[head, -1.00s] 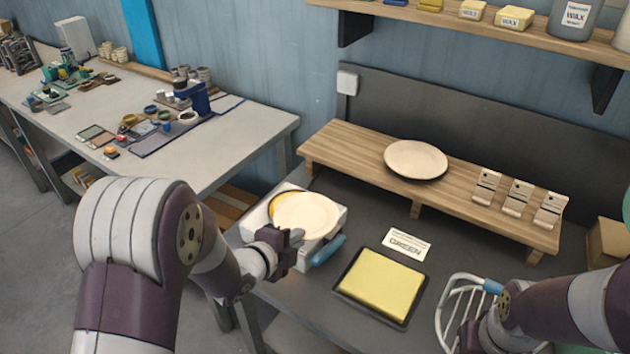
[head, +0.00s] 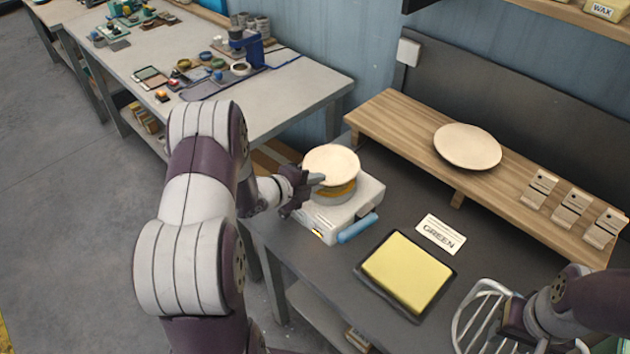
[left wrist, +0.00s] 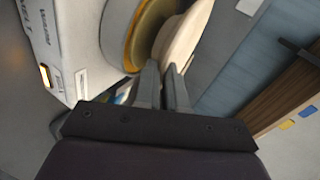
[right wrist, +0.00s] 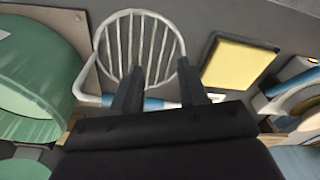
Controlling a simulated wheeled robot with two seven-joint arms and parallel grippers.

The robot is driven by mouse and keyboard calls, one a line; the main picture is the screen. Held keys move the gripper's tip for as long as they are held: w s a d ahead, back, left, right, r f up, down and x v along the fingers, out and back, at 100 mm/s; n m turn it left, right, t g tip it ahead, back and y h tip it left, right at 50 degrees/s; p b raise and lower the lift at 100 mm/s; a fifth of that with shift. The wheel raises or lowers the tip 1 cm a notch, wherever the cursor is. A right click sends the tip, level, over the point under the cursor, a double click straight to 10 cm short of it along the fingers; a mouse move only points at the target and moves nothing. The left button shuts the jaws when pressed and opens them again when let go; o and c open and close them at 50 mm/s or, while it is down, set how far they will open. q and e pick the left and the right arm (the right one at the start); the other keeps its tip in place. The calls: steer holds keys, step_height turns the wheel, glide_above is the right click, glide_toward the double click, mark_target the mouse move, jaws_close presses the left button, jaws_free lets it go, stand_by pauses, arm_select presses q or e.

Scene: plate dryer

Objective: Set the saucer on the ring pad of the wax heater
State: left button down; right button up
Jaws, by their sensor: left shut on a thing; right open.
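The saucer (head: 331,164) is a pale cream disc in the head view. The heater is a white box with a blue handle and a round top with a yellow ring (head: 343,192), mostly covered by the saucer. In the left wrist view the saucer (left wrist: 182,38) is apart from the yellow ring (left wrist: 147,32), with a narrow gap. My right gripper (right wrist: 160,88) is open near a white wire rack (right wrist: 138,45) with a blue handle.
A second cream plate (head: 467,146) lies on the wooden shelf (head: 400,115) behind. A yellow sponge in a black tray (head: 406,274) and a GREEN card (head: 440,234) lie right of the heater. Several wooden blocks (head: 570,208) stand on the shelf's right end. A green round object (right wrist: 35,75) is beside the rack.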

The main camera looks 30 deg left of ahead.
arm_select(q)
steer(key=shift+w+f, duration=0.15)
steer(key=shift+f, duration=0.4)
steer(key=c, duration=1.2)
jaws_free()
steer(key=shift+r, duration=0.2)
steer(key=v, duration=1.2)
steer(key=s+d+n+g+y, duration=0.1)
steer(key=s+d+n+g, duration=0.2)
steer(key=n, duration=0.3)
steer(key=s+d+n+g+y, duration=0.2)
steer(key=s+d+n+g, duration=0.2)
steer(key=s+d+n, duration=0.1)
steer(key=s+d+n+g+y, duration=0.1)
steer(key=s+d+n+g, duration=0.2)
steer(key=n, duration=0.6)
steer(key=shift+s+d+r+y+b, duration=0.15)
steer(key=shift+s+d+y+b, duration=0.1)
steer(key=shift+d, duration=0.35)
steer(key=shift+s+d+r+y+b, duration=0.15)
steer(key=shift+s+d+r, duration=0.05)
steer(key=shift+d, duration=0.4)
